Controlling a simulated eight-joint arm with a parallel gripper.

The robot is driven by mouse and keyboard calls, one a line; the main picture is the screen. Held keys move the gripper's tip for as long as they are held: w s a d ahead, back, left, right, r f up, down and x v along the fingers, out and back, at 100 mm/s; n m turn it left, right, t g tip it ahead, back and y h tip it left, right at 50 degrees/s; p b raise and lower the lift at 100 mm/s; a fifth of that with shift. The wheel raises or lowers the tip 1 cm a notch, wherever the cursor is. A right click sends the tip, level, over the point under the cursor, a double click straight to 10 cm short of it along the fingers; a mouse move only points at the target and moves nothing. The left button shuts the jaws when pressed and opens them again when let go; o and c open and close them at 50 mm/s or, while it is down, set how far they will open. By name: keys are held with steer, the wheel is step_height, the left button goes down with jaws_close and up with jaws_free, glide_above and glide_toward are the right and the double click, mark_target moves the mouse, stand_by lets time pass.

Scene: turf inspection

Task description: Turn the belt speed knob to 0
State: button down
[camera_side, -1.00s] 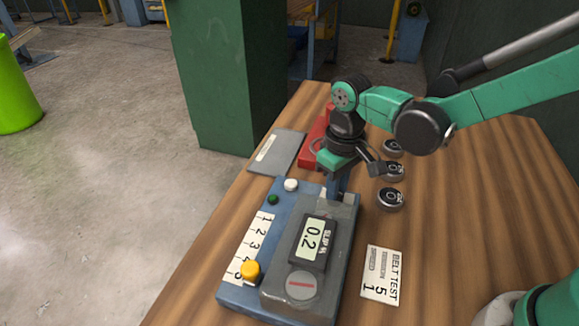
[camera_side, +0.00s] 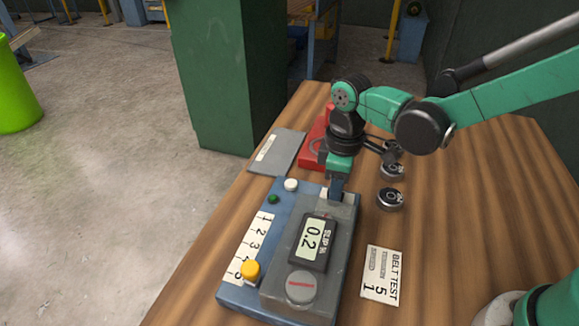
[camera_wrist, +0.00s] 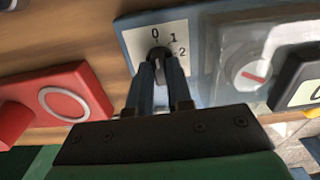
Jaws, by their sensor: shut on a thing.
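The belt speed knob (camera_wrist: 158,53) is small and dark, on a white dial plate (camera_wrist: 183,42) marked 0, 1 and 2 in the wrist view. My gripper (camera_wrist: 160,62) is shut on it, one finger on each side. I cannot clearly tell which mark the knob points to. In the side view my gripper (camera_side: 337,194) points down at the far end of the blue and grey test unit (camera_side: 335,245) and hides the knob. The unit's SLIP % display (camera_side: 313,241) reads 0.2.
A yellow knob (camera_side: 250,269) sits low beside a number strip. A round window with a red line (camera_side: 301,287) is near it. A BELT TEST card (camera_side: 382,275) lies right. Dark round pieces (camera_side: 391,198), a red box (camera_side: 314,148) and a grey plate (camera_side: 277,152) stand near the arm.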

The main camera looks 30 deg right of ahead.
stand_by(0.3)
steer(key=c, duration=0.8)
jaws_free()
steer(key=shift+r, duration=2.85)
steer(key=s+d+r+m+t, duration=0.3)
steer(key=s+d+m+t, duration=0.3)
steer(key=d+m, duration=0.3)
steer(key=shift+s+r+t, duration=0.25)
steer(key=shift+t, duration=0.35)
